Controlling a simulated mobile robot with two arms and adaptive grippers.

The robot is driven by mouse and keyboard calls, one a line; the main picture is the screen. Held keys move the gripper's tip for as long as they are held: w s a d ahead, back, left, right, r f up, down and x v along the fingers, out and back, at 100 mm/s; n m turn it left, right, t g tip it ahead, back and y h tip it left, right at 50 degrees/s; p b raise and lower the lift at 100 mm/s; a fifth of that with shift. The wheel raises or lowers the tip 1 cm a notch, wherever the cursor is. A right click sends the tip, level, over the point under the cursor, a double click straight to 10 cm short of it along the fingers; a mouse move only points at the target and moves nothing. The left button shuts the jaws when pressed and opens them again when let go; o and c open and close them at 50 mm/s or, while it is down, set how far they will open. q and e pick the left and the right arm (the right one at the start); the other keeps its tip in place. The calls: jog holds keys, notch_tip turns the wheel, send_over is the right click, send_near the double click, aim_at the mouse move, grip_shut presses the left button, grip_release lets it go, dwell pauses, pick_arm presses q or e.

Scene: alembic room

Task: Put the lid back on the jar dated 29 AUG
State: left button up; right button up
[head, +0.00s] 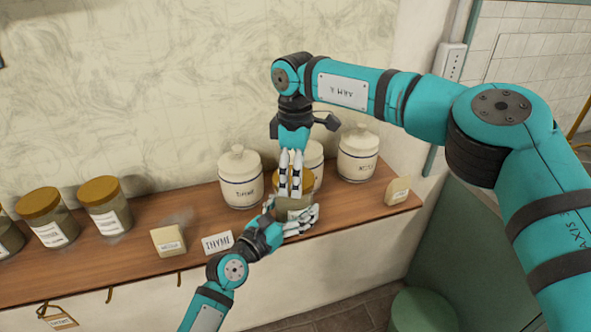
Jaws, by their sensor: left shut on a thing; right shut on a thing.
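A jar (292,204) stands at the shelf's front edge, mostly hidden by my grippers; no date on it is readable. My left gripper (298,219) is shut on the jar low on its body. A gold-brown lid (280,183) is at the jar's top. My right gripper (294,192) points down from above, its fingers shut on the lid. I cannot tell whether the lid is seated or slightly above the rim.
White lidded canisters stand behind, one at left (240,180), one at right (357,156), another partly hidden (312,160). Gold-lidded jars (47,217) (105,205) stand at the shelf's left.

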jog(key=shift+f, duration=0.55)
dwell(0.4)
pick_arm(q)
grip_shut()
pick_arm(e)
jog(key=m, duration=0.3)
jog(key=o, duration=0.7)
jog(key=shift+s+r, duration=0.1)
jog(key=shift+r, duration=2.15)
